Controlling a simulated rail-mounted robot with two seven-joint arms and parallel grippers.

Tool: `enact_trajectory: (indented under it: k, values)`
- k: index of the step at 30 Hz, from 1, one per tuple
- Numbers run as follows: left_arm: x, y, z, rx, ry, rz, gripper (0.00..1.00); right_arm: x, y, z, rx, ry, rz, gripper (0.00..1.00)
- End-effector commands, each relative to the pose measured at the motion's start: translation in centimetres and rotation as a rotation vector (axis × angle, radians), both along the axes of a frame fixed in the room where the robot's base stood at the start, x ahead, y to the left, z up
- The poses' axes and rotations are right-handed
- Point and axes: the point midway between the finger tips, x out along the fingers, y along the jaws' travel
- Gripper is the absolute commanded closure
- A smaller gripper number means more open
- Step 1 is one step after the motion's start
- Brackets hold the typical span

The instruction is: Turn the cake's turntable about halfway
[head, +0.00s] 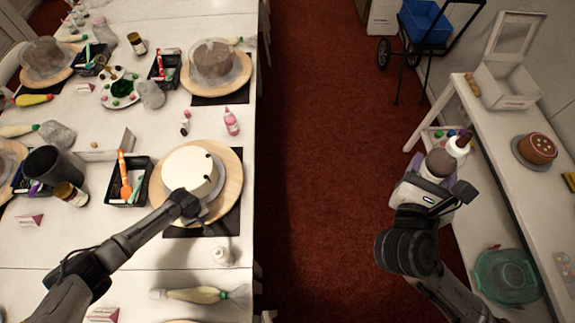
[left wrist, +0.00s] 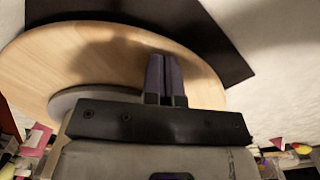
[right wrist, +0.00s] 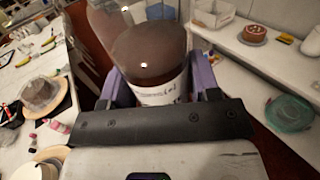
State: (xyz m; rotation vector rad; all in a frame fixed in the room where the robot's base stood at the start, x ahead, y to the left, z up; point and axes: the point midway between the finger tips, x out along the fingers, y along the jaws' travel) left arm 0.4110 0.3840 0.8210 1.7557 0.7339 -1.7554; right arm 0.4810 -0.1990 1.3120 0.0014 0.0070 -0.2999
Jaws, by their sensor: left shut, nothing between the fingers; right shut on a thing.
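My left gripper (head: 204,221) is shut and empty at the turntable's near side. In the left wrist view my left fingers (left wrist: 162,72) are closed together over the wooden board (left wrist: 60,60), beside a grey disc (left wrist: 82,98); I cannot tell whether they touch the wood. My right gripper (head: 438,178) is shut on a jar (right wrist: 152,52) with a brown top and white label, held up over the aisle.
A black mat (head: 205,230) lies under the turntable. A side shelf (head: 490,150) holds a brown cake (head: 538,150) and teal container (head: 506,276). Red carpet separates them.

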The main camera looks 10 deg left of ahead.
Motion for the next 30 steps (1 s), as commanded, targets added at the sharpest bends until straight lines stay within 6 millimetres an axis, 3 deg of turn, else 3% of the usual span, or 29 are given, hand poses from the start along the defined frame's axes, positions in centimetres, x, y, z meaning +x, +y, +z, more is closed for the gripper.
enact_trajectory:
  k: [7,21,30]
  values:
    - [0.2,-0.3,0.0,-0.001,0.0,0.0,1.0,0.0,0.0,0.1,0.0,-0.002,0.0,0.55]
    - [3.6,-4.4,-0.1,-0.001,0.002,0.0,1.0,0.0,0.0,0.2,0.0,-0.002,0.0,0.55]
    - [4.0,-4.8,0.0,0.0,0.001,0.0,1.0,0.0,0.0,0.3,0.0,-0.002,0.0,0.55]
